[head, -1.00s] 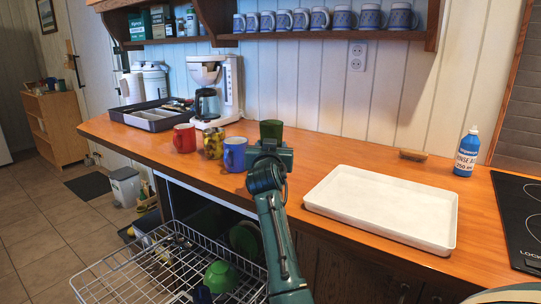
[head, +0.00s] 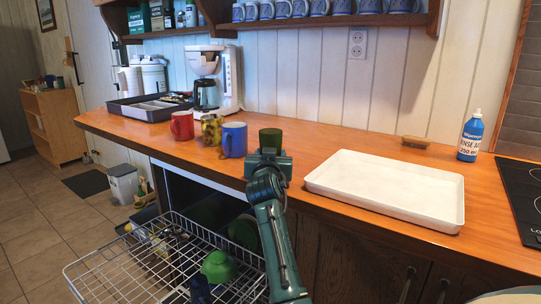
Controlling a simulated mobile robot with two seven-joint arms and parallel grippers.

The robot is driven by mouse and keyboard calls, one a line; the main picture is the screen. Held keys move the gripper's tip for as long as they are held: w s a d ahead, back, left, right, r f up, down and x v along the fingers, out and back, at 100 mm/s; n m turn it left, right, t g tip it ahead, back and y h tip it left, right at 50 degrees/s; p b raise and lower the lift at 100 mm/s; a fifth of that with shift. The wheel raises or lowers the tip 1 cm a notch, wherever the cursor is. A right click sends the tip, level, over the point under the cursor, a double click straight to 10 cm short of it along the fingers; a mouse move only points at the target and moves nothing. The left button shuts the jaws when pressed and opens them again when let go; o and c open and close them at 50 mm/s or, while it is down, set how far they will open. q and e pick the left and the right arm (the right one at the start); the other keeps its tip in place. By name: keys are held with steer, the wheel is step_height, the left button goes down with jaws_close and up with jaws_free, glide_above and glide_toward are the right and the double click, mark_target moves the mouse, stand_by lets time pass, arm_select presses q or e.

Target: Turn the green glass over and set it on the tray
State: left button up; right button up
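The green glass (head: 270,138) is dark green and stands vertical just above my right gripper (head: 269,154). That gripper appears shut on the glass; its fingers are partly hidden behind the gripper body and the glass's lower part is covered. I cannot tell surely which end of the glass is open. The white rectangular tray (head: 449,222) lies empty on the wooden counter, to the right of the gripper and apart from it. My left gripper is not in view.
A blue mug (head: 234,140), a yellow patterned mug (head: 212,130) and a red mug (head: 182,125) stand left of the glass. A brush (head: 416,142) and a blue bottle (head: 470,137) stand behind the tray. A wire dish rack (head: 110,268) with a green bowl (head: 218,266) is below the counter edge.

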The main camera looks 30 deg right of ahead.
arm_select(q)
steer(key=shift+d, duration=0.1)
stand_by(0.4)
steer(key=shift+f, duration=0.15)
arm_select(e)
steer(key=shift+f, duration=0.3)
steer(key=o, duration=1.3)
steer(key=shift+c, duration=0.2)
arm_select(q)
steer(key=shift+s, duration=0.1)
